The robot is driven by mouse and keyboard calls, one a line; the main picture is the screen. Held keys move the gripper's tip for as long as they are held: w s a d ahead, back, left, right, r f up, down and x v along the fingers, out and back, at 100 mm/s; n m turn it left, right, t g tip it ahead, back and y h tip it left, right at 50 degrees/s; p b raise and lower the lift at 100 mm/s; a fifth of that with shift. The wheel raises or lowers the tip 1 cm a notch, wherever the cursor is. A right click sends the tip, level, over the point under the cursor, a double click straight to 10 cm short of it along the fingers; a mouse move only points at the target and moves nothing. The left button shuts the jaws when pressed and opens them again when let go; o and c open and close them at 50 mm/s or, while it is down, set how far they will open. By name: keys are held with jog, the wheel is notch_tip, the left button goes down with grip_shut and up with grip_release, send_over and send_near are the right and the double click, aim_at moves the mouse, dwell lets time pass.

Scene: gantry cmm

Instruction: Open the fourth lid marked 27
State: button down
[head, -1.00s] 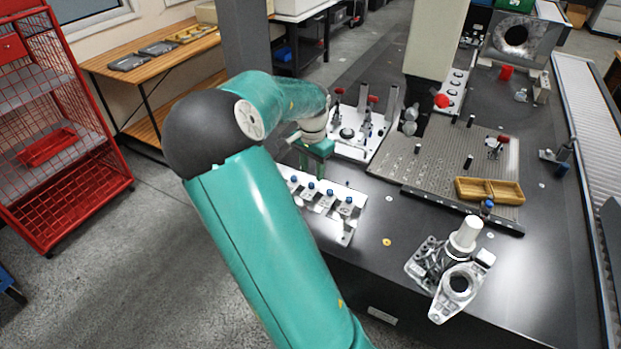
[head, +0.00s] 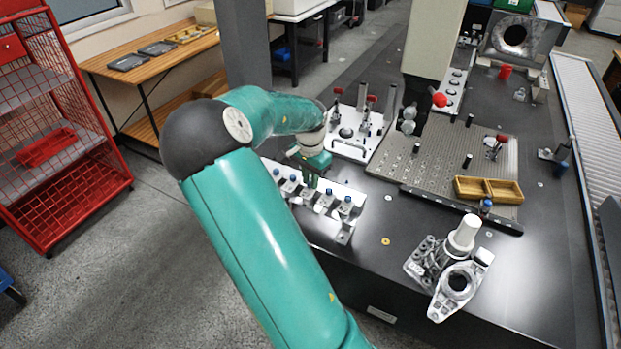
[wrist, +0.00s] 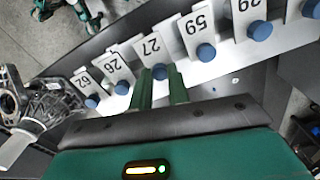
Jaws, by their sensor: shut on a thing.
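The lid marked 27 (wrist: 153,46) is a pale plate with black numerals, upside down in the wrist view. Its blue knob (wrist: 158,72) sits between the tips of my gripper (wrist: 160,76), which is shut on it. The lid looks level with its neighbours, as if closed. In the head view my gripper (head: 311,181) is down at the row of lids and hides this knob.
The lids sit close together on a white strip (head: 342,236) at the dark table's edge. A metal casting with a white cylinder (head: 463,235) stands to the right. A clamp fixture (head: 352,146) stands behind the strip.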

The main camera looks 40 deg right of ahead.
jog(key=shift+w+d, duration=0.25)
jog(key=shift+d, duration=0.45)
jog(key=shift+w+d, duration=0.25)
jog(key=shift+d, duration=0.4)
jog(key=shift+w+d, duration=0.25)
jog(key=shift+d, duration=0.45)
jog(key=c, duration=1.3)
grip_release()
notch_tip(320, 180, up, 14)
jog(key=shift+f, duration=0.1)
